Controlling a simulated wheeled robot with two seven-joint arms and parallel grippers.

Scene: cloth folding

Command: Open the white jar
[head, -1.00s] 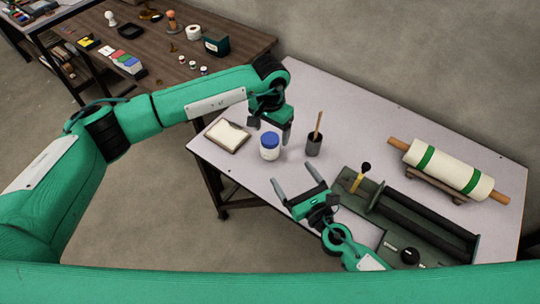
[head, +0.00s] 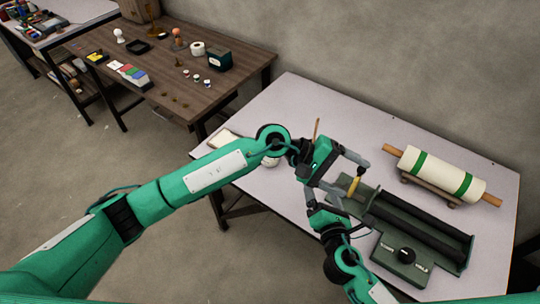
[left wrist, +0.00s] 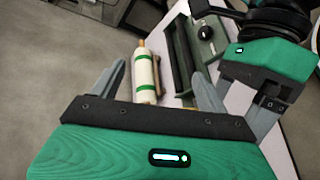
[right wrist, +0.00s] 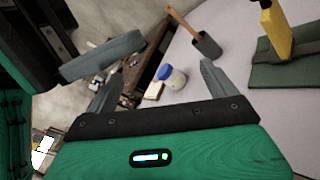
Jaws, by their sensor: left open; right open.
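The white jar (right wrist: 178,82) stands upright on the light table in the right wrist view, with its blue lid (right wrist: 165,72) on. In the head view only a sliver of the jar (head: 270,162) shows behind my left arm. My left gripper (head: 350,178) is open and empty, right of the jar and near the dark green tray. My right gripper (right wrist: 160,90) is open and empty; the jar appears beyond its fingers, apart from them. In the head view my right gripper's fingers are partly hidden close to my left gripper.
A dark cup with a brown stick (right wrist: 205,45) stands near the jar. A yellow-handled brush (head: 354,186) is at the green tray with a black roller (head: 420,222). A white roll with green bands (head: 440,173) lies at the right. My two grippers are close together.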

